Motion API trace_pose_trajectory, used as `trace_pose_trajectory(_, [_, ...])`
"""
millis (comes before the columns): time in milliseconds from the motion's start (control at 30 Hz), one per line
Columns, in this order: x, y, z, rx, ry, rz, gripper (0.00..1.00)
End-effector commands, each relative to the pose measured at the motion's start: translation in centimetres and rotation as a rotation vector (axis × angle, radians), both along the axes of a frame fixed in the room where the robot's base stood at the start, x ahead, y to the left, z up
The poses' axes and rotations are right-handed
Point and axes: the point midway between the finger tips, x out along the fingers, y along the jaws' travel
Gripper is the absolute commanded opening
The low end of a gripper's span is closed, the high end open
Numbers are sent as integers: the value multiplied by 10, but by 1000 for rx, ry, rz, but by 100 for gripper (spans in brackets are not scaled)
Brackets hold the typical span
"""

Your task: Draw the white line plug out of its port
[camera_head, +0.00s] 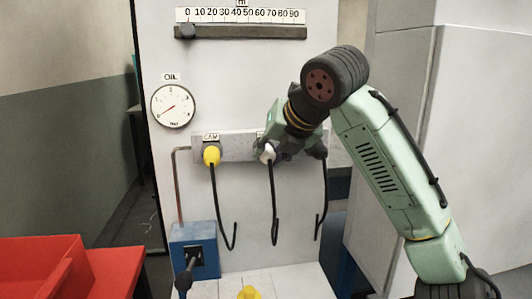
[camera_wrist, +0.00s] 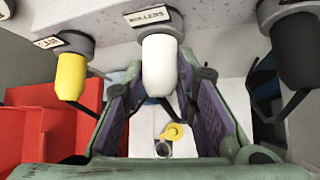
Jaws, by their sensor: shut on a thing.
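The white line plug (camera_head: 268,153) sits at the middle port of the grey panel strip, with a black cable hanging below it. In the wrist view the white plug (camera_wrist: 160,66) stands upright against its dark port collar, under a small label. My gripper (camera_wrist: 162,84) has one finger on each side of the white plug and is shut on it. In the head view my gripper (camera_head: 272,146) reaches in from the right and partly hides the port and its label.
A yellow plug (camera_wrist: 71,76) is on the left and a black plug (camera_wrist: 294,50) on the right, each close to my fingers. Cables hang below the ports. A blue box (camera_head: 186,235) with a dark lever stands lower left. Red bins (camera_head: 40,262) are farther left.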

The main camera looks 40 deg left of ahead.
Motion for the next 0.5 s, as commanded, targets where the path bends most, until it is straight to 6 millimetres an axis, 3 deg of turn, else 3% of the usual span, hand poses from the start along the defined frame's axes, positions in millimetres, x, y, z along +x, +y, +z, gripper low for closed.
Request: trace_pose_trajectory(500, [-8, -9, 0, -1, 0, 1, 0])
